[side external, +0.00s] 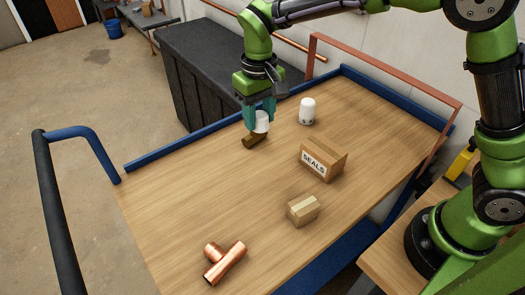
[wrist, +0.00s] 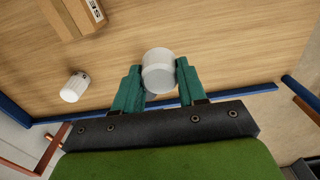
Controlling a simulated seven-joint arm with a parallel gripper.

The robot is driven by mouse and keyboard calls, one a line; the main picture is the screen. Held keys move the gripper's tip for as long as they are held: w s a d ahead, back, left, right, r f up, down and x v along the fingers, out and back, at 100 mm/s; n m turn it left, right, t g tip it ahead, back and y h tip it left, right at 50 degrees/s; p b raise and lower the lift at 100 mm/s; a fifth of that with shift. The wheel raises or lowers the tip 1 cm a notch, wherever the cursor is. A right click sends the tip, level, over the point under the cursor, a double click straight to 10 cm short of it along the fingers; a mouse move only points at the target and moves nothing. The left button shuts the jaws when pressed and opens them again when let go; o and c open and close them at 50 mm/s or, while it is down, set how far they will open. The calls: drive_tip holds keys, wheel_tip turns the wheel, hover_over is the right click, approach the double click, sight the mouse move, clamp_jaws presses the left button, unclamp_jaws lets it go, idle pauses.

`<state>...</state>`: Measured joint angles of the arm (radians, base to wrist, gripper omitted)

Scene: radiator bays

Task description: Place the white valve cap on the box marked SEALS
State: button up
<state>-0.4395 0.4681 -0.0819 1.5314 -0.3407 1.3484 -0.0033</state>
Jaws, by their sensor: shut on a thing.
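My gripper (side external: 259,119) is shut on a smooth white cylinder, which I take to be the white valve cap (side external: 261,123). In the wrist view the cap (wrist: 158,72) sits between the two teal fingers.
A second white cap (side external: 307,111), ribbed in the wrist view (wrist: 75,87), stands upright behind the box. A smaller plain box (side external: 303,210) and a copper tee (side external: 225,263) lie nearer the front. Blue edging and a copper-coloured rail (side external: 385,70) border the table (side external: 190,195). Its left part is clear.

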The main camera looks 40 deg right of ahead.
drive_tip(key=s+d+r, duration=0.2)
drive_tip(key=s+d, duration=0.4)
drive_tip(key=d, duration=0.5)
drive_tip(key=n, duration=0.3)
hover_over(323, 147)
wheel_tip(323, 147, down, 4)
drive_tip(key=shift+s+f, duration=0.1)
drive_tip(key=shift+f, duration=2.4)
drive_tip(key=shift+f, duration=0.15)
drive_tip(key=o, duration=1)
